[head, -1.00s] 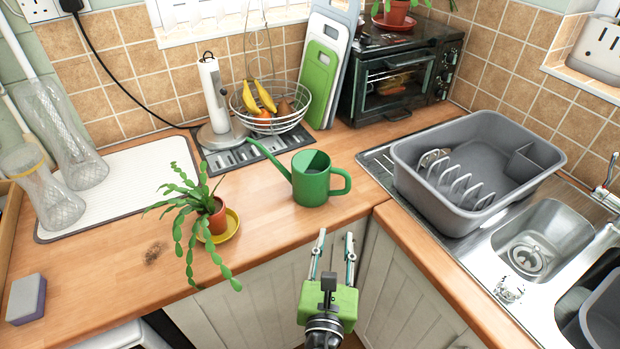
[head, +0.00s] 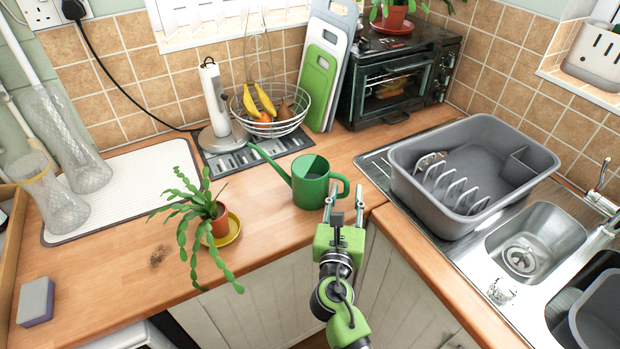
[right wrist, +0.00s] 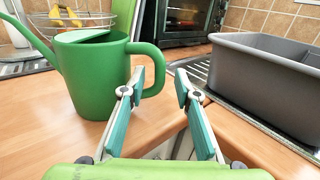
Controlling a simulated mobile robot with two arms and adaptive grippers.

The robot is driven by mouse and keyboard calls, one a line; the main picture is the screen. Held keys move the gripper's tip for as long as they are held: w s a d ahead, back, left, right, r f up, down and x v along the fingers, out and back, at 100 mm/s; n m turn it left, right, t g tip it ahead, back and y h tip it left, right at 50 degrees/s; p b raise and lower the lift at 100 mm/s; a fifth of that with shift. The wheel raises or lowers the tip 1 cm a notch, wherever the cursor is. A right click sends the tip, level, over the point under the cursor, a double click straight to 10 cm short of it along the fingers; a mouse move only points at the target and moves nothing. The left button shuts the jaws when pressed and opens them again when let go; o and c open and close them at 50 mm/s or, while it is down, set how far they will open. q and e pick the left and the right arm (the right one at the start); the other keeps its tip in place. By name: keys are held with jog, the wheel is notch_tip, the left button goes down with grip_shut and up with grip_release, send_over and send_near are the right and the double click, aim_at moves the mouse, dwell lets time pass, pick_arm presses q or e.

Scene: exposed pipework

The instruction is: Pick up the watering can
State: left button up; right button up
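The green watering can (head: 309,187) stands upright on the wooden counter near its inner corner. Its spout points to the back left and its handle to the right. My right gripper (head: 331,198) is open just in front of the handle. In the right wrist view the watering can (right wrist: 92,80) fills the left side. Its handle (right wrist: 151,66) is just beyond the left finger of the open gripper (right wrist: 157,86), and nothing is between the fingers. My left gripper is not in view.
A potted trailing cactus (head: 217,222) on a yellow saucer stands left of the can. A grey dish tub (head: 440,208) stands on the right by the sink (head: 535,240). A wire fruit basket (head: 285,122) and a small oven (head: 400,85) are behind. The counter's front edge is close below the gripper.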

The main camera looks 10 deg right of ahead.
jog(key=shift+x, duration=0.95)
grip_shut()
